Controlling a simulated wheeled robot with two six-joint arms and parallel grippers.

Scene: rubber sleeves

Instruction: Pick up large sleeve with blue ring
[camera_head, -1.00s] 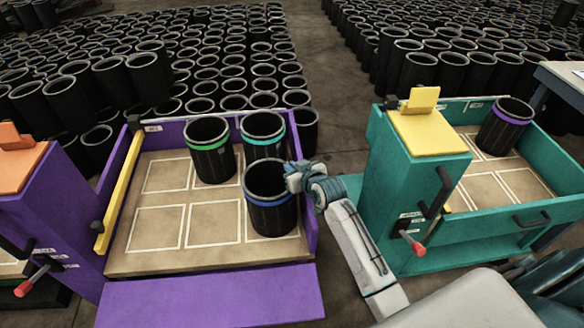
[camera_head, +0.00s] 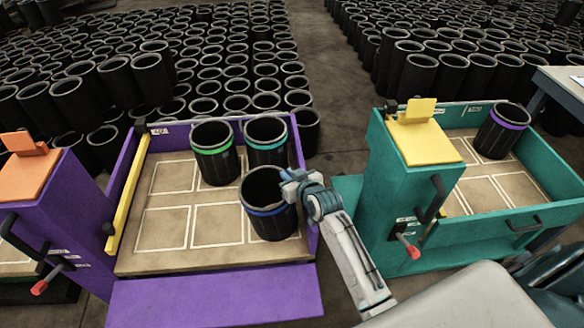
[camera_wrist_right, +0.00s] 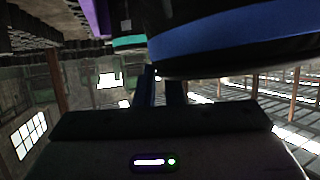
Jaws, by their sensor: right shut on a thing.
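The large black sleeve with a blue ring (camera_head: 268,213) is at the front right of the purple-walled tray (camera_head: 215,290) in the head view. It leans slightly. My right gripper (camera_head: 291,186) is shut on its upper right side, near the rim. In the right wrist view the blue ring (camera_wrist_right: 225,40) fills the top, close above the gripper's fingers (camera_wrist_right: 163,88). The sleeve's base overlaps the tray floor, and I cannot tell whether it touches it. My left gripper is not in view.
A green-ringed sleeve (camera_head: 216,160) and a teal-ringed sleeve (camera_head: 266,146) stand just behind it. A teal tray (camera_head: 540,213) to the right holds a purple-ringed sleeve (camera_head: 500,132). A teal post with a yellow top (camera_head: 424,144) stands beside my arm. The tray's left part is clear.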

